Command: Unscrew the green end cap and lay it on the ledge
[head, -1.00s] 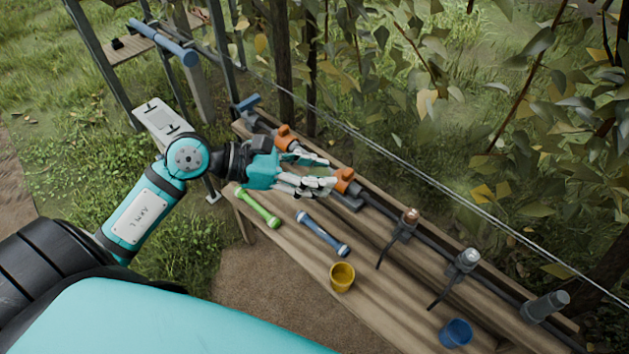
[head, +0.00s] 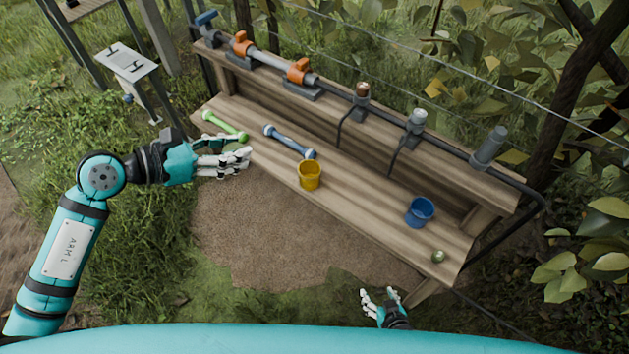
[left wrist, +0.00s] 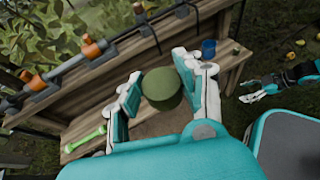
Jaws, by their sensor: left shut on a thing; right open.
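My left gripper (head: 238,163) is over the ground in front of the bench's front edge, left of the yellow bucket. In the left wrist view its fingers (left wrist: 158,78) are shut around a dark green round cap (left wrist: 162,88). In the head view the fingers hide this cap. The ledge (head: 385,218) is the lower wooden plank of the bench. A small olive-green round thing (head: 438,256) lies at its right end. My right gripper (head: 380,300) is open and empty, low in front of the ledge's right end.
On the ledge lie a bright green tool (head: 225,126) and a blue tool (head: 289,141), beside a yellow bucket (head: 309,176) and a blue bucket (head: 419,212). Behind runs a pipe with orange valves (head: 299,71) and upright fittings (head: 417,121). Bare ledge lies between the buckets.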

